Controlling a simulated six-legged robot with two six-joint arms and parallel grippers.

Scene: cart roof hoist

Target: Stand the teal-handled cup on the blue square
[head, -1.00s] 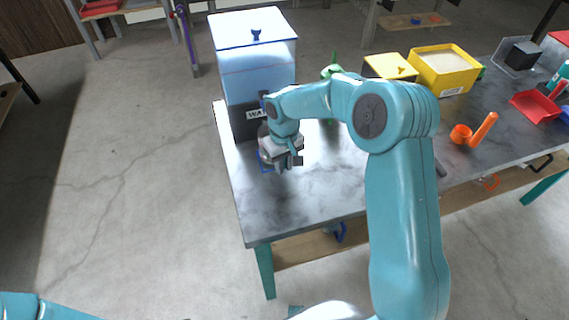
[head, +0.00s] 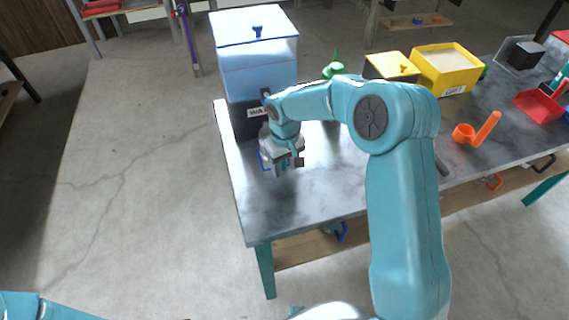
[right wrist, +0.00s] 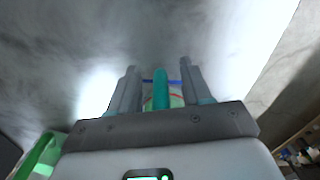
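The teal handle of the cup (right wrist: 160,88) stands up between the two fingers of my right gripper (right wrist: 160,82) in the right wrist view. A gap shows on each side of the handle, so the gripper is open around it. In the head view my right gripper (head: 285,163) is low over the near left part of the table, with a bit of teal between its fingers. The blue square (head: 263,160) shows as a blue outline just left of the gripper. The cup's body is mostly hidden, so I cannot tell exactly how it sits on the square. My left gripper is out of view.
A large bluish container (head: 257,75) with a dark labelled base stands right behind the gripper. A yellow-lidded box (head: 392,66), a yellow bin (head: 446,72), an orange scoop (head: 476,131) and a red dustpan (head: 538,105) are further right. The table's front middle (head: 300,205) is clear.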

